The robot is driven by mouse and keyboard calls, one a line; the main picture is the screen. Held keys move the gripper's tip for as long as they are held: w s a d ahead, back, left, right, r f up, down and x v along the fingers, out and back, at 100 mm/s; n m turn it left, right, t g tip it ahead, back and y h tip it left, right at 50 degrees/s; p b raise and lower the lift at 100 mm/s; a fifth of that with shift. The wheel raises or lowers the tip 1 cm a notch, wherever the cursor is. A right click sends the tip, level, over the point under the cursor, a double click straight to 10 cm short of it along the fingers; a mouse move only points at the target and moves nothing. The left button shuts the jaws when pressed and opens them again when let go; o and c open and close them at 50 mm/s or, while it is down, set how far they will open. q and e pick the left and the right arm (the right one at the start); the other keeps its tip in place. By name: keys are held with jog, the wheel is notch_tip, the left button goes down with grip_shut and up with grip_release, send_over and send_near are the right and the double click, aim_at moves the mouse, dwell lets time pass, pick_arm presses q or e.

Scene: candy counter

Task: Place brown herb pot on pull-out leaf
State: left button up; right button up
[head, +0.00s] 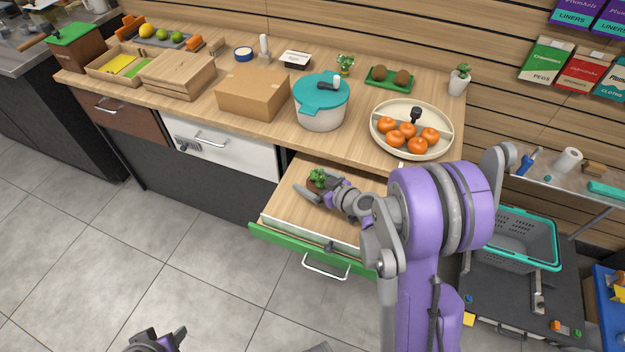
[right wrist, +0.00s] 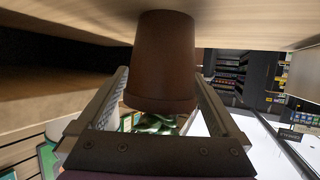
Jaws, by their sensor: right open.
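The brown herb pot (head: 315,187), with green leaves, stands on the wooden pull-out leaf (head: 284,208) above the green-fronted drawer. In the right wrist view the pot (right wrist: 163,62) appears upside down, its base against the wooden surface (right wrist: 60,20) and its leaves at the rim. My right gripper (head: 322,193) is open, with one finger on either side of the pot and gaps between fingers and pot. My left gripper (head: 160,343) is at the bottom edge of the head view, cut off and away from the leaf; its opening cannot be told.
The counter above the leaf holds a teal-lidded pot (head: 321,105), a cardboard box (head: 253,93) and a tray of oranges (head: 440,146). A white-potted plant (head: 459,81) stands at the counter's right end. A teal basket (head: 525,240) is at the right. The leaf's left part is clear.

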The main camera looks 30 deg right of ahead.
jog(key=v, duration=1.2)
jog(key=shift+f, duration=0.1)
